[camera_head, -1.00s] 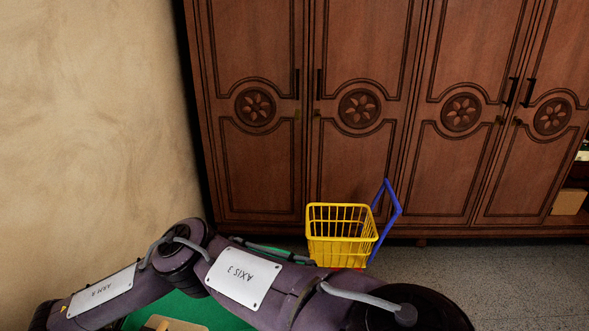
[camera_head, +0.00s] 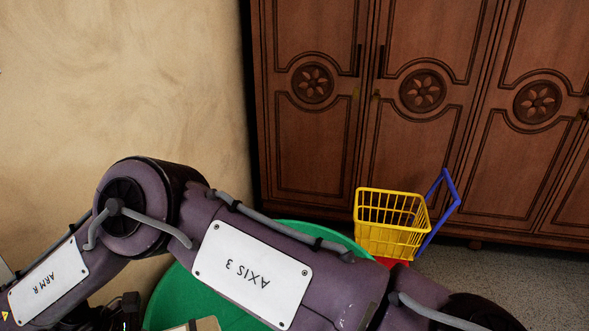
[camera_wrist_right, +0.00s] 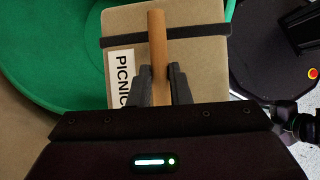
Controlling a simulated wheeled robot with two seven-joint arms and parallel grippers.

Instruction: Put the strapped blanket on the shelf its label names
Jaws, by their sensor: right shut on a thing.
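The strapped blanket (camera_wrist_right: 200,58) is a tan folded block with a dark strap and a brown handle (camera_wrist_right: 158,45). My right gripper (camera_wrist_right: 160,75) is shut on the blanket's handle. In the head view only a small tan part of the blanket (camera_head: 206,324) shows at the bottom edge, behind my right arm. My left gripper is not in view. No shelf shows in these views.
A round green tub (camera_head: 170,295) lies below my right arm, and also shows around the blanket in the wrist view. A yellow basket (camera_head: 392,225) with a blue handle stands before a closed wooden wardrobe (camera_head: 320,140). A beige wall (camera_head: 120,90) is at left.

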